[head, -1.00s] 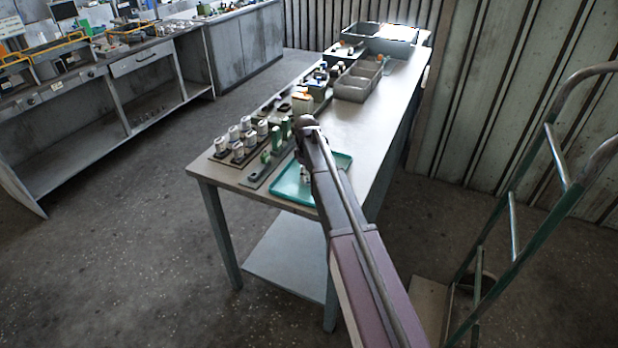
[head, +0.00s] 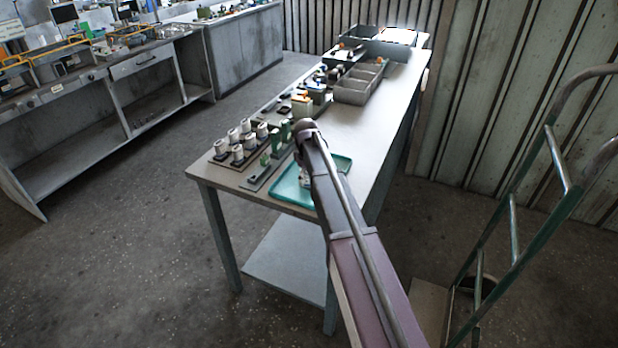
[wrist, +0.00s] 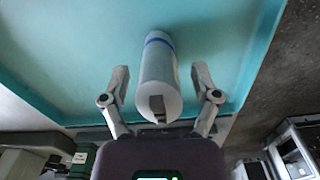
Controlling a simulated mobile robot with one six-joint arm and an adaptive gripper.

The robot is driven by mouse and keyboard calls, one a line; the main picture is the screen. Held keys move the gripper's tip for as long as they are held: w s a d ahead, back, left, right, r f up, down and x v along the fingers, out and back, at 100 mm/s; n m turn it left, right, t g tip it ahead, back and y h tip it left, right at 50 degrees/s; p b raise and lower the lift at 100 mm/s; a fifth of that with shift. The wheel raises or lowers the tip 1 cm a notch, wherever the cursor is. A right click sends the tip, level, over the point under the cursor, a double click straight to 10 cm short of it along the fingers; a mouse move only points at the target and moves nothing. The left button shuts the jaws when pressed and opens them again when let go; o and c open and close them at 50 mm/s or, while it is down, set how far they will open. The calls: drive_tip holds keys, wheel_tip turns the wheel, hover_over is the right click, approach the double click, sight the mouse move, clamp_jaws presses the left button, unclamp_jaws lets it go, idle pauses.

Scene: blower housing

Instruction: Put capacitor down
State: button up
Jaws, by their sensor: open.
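The capacitor (wrist: 160,75) is a white cylinder with a blue band near its far end. In the wrist view its near end face, with a dark mark, points towards the camera. It is at the teal tray (wrist: 60,60); I cannot tell for sure whether it stands or lies there. My gripper (wrist: 160,71) is open, with one finger on each side of the capacitor and a visible gap on both sides. In the head view the tray (head: 285,190) is on the table's near end, and my arm hides most of the gripper and capacitor.
White cylinders (head: 238,150) stand in a rack left of the tray, with green parts (head: 265,158) beside them. Grey bins (head: 355,90) are farther back on the table (head: 350,135). The table's right side is clear. A green hand truck (head: 555,165) stands at right.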

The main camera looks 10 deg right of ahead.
drive_tip(key=shift+r, duration=0.1)
wheel_tip(320, 180, up, 12)
drive_tip(key=p, duration=1.2)
idle(0.7)
drive_tip(key=shift+s, duration=0.2)
drive_tip(key=s+m, duration=0.9)
drive_tip(key=s, duration=2)
drive_tip(key=shift+d, duration=0.45)
drive_tip(key=shift+f+b, duration=0.75)
drive_tip(key=shift+f, duration=0.05)
